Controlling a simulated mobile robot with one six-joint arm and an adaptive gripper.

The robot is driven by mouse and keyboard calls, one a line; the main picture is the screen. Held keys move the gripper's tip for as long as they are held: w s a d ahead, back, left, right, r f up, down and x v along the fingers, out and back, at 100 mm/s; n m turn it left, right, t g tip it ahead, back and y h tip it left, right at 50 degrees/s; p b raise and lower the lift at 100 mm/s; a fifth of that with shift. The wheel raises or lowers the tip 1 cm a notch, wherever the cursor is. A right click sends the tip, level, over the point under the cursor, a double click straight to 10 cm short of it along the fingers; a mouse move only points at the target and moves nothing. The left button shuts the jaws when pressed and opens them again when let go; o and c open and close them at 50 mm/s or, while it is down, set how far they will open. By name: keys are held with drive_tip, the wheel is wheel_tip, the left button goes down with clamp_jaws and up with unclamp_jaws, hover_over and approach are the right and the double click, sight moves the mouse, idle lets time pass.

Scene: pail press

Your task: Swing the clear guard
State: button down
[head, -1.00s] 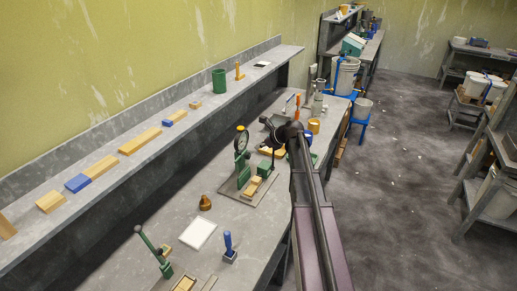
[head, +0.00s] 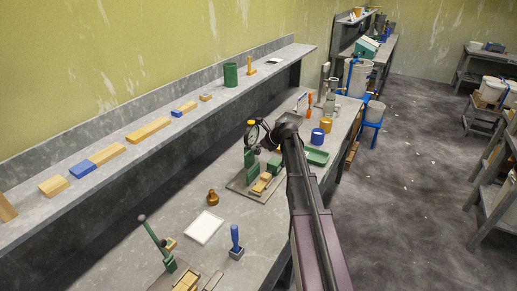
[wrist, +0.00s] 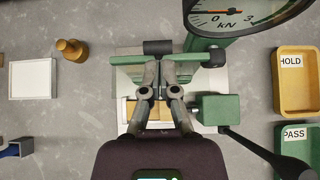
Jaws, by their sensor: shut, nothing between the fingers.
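The press (head: 251,165) stands on a plate on the bench, with a green column and a round gauge (head: 251,133). In the wrist view the gauge (wrist: 240,18) reads in kN, beside a green bar (wrist: 185,58) and a short black cylinder (wrist: 158,47). A pale panel (wrist: 125,72) under the bar may be the clear guard; its edges are hard to tell. My gripper (wrist: 158,62) is shut and empty, its tips over the press just below the black cylinder. Contact cannot be told. In the head view my arm's end hides the gripper. A wooden block (head: 262,183) sits on the press plate.
A yellow HOLD tray (wrist: 298,85) and green PASS tray (wrist: 300,145) lie right of the press. A brass weight (wrist: 72,50) and white square (wrist: 33,80) lie left. A black lever (wrist: 262,150) runs close to my gripper's right.

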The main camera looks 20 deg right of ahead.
drive_tip(key=shift+a, duration=0.1)
drive_tip(key=shift+w+a, duration=0.5)
drive_tip(key=shift+w, duration=0.2)
drive_tip(key=shift+s+r, duration=0.15)
drive_tip(key=shift+p+v, duration=1.05)
drive_tip(key=shift+v, duration=0.1)
drive_tip(key=p+v, duration=0.5)
drive_tip(key=v, duration=0.2)
drive_tip(key=shift+r, duration=0.55)
